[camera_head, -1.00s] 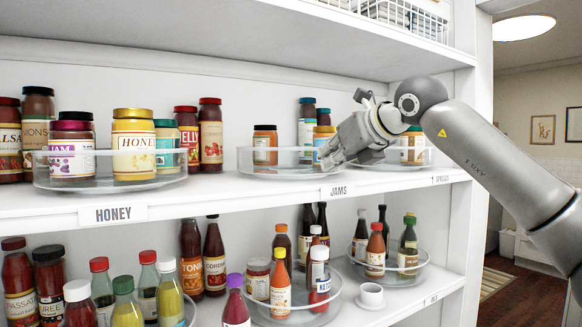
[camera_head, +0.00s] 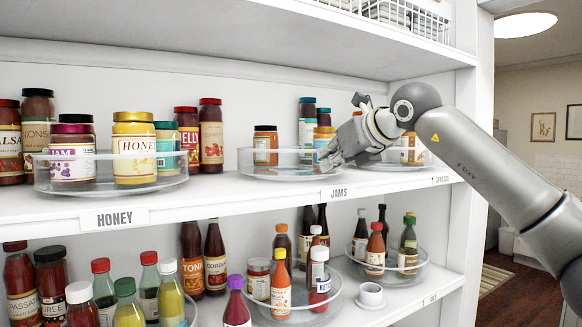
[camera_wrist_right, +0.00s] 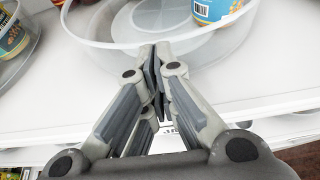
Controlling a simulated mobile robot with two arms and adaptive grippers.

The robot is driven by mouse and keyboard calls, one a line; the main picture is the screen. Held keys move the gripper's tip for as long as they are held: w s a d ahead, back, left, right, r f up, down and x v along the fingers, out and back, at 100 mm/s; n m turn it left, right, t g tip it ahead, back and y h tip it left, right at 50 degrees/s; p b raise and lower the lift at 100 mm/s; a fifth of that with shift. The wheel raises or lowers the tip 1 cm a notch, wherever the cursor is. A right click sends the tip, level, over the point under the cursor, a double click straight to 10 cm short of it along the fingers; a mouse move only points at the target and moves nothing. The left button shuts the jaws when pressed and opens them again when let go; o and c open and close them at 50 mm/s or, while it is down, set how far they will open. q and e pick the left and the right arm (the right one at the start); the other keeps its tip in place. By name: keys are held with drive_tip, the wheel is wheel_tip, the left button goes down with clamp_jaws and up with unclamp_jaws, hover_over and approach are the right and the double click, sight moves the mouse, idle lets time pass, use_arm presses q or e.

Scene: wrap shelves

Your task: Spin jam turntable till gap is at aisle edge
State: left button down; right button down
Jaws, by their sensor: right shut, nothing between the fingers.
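The jam turntable (camera_head: 262,163) is a clear round tray with a low wall, standing above the JAMS label (camera_head: 334,193) on the upper shelf. My right gripper (camera_head: 331,157) is at the tray's right front wall. In the right wrist view its fingers (camera_wrist_right: 156,80) are shut with nothing between them, the tips at the clear wall (camera_wrist_right: 110,45). I cannot tell if they touch it. My left gripper is out of view.
The honey turntable (camera_head: 110,184) with jars stands to the left, and another clear turntable (camera_head: 395,165) is close on the right, behind my arm. The shelf above limits height.

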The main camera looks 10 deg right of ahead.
drive_tip(key=shift+w+d, duration=0.1)
drive_tip(key=shift+d, duration=0.4)
drive_tip(key=shift+w+d+p, duration=0.35)
drive_tip(key=shift+d+p, duration=0.05)
drive_tip(key=shift+p, duration=0.1)
drive_tip(key=shift+w+d, duration=0.1)
drive_tip(key=shift+d, duration=0.15)
drive_tip(key=shift+s+d+f+b, duration=0.15)
drive_tip(key=shift+s+d+b, duration=0.2)
drive_tip(key=shift+s+b, duration=0.45)
drive_tip(key=shift+s+d+b, duration=0.35)
drive_tip(key=shift+s+d, duration=0.05)
drive_tip(key=shift+s, duration=0.4)
drive_tip(key=shift+r, duration=0.2)
